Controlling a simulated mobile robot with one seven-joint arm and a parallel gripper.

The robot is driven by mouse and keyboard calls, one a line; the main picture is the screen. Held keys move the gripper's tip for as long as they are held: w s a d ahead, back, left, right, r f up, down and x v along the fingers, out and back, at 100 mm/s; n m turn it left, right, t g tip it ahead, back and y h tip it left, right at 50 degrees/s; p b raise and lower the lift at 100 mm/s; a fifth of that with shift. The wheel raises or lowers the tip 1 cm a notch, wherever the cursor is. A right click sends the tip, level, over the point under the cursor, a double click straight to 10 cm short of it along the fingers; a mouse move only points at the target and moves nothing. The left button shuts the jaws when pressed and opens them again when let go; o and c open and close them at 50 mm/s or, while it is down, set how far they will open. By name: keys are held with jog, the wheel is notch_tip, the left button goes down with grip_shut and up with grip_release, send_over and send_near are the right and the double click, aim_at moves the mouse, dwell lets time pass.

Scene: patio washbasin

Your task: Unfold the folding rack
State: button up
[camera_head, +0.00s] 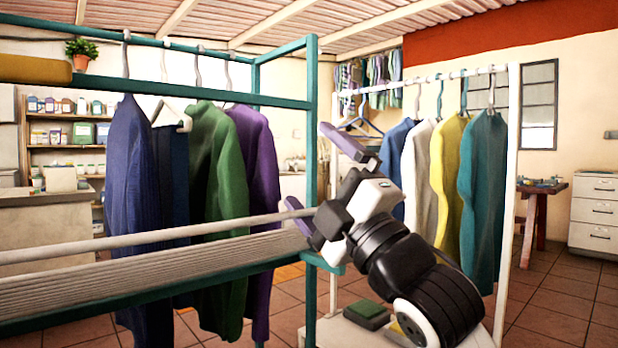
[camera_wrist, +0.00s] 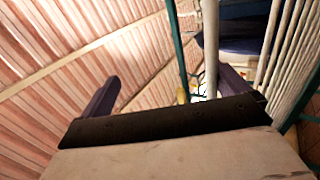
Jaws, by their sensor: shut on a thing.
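The folding rack (camera_head: 150,278) is a stack of pale bars lying close together across the teal frame. One separate pale front bar (camera_head: 150,235) runs above the stack and ends at my gripper. My gripper (camera_head: 306,168) reaches in from the lower right, its purple fingers spread apart and the bar's end beside the lower finger. In the wrist view the fingers (camera_wrist: 168,75) stand either side of the pale bar (camera_wrist: 210,45), which lies close to the right finger. More rack bars (camera_wrist: 285,45) show at the right. The exact contact is hard to see.
Several garments hang from the teal frame (camera_head: 312,110) behind the rack. A white clothes rail (camera_head: 512,180) with several garments stands behind my gripper. White drawers (camera_head: 598,215) and a small table (camera_head: 535,190) stand at the far right. Tiled floor (camera_head: 560,310) is clear at lower right.

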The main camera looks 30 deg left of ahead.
jog(key=s+d+y+b, duration=0.1)
jog(key=s+d+b, duration=0.2)
jog(key=d, duration=0.4)
jog(key=shift+s+d+f, duration=0.2)
jog(key=shift+s+f, duration=0.15)
jog(key=shift+s+d+r+n, duration=0.2)
jog(key=shift+s+d+n, duration=0.1)
jog(key=shift+d, duration=0.35)
jog(key=c, duration=1)
jog(key=shift+d, duration=0.2)
jog(key=c, duration=0.4)
jog(key=shift+w+a+f, duration=0.15)
jog(key=shift+a+f, duration=0.05)
jog(key=shift+a, duration=0.2)
jog(key=shift+f, duration=0.1)
